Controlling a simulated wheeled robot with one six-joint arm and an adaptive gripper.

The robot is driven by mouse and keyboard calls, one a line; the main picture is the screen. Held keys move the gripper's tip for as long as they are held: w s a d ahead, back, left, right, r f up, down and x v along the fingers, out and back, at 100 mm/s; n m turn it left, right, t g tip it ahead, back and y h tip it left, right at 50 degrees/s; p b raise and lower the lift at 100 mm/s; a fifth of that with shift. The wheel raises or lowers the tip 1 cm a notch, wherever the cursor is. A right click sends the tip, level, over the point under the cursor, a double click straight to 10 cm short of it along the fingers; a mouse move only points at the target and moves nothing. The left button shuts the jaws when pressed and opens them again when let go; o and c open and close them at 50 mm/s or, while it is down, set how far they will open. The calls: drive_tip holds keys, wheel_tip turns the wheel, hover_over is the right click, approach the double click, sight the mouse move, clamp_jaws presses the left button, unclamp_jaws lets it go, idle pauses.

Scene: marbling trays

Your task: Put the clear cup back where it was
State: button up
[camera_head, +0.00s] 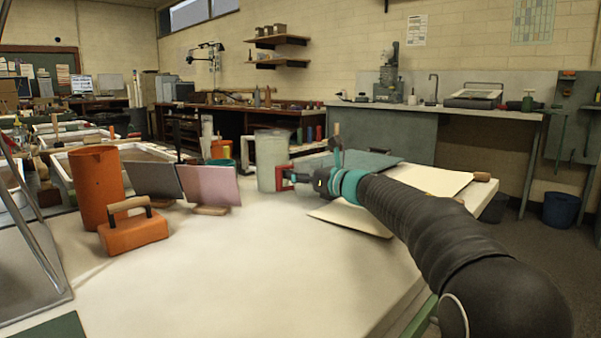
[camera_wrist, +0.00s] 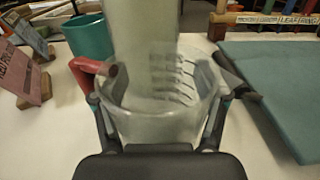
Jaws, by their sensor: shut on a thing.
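The clear cup (camera_wrist: 160,122), with raised marks on its side, sits between the two fingers of my gripper (camera_wrist: 160,108) in the wrist view. A red handle (camera_wrist: 92,72) shows at its left. My gripper is shut on the cup. In the head view my gripper (camera_head: 300,177) is at the far part of the white table, beside a pale, cloudy cylinder (camera_head: 271,152) and a red piece (camera_head: 283,179). A tall pale cylinder (camera_wrist: 145,45) rises behind or inside the cup in the wrist view; I cannot tell which. The cup's base is hidden.
A teal pot (camera_wrist: 90,36) stands left of the cup; a teal board (camera_wrist: 285,85) lies at right. The white table (camera_head: 230,270) is clear in front. An orange cylinder (camera_head: 97,180), orange block with handle (camera_head: 133,228) and upright plates (camera_head: 208,184) stand left.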

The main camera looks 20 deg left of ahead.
drive_tip(key=shift+f+b, duration=0.4)
drive_tip(key=shift+f, duration=0.25)
drive_tip(key=o, duration=1.4)
drive_tip(key=shift+c, duration=0.2)
drive_tip(key=shift+d, duration=0.1)
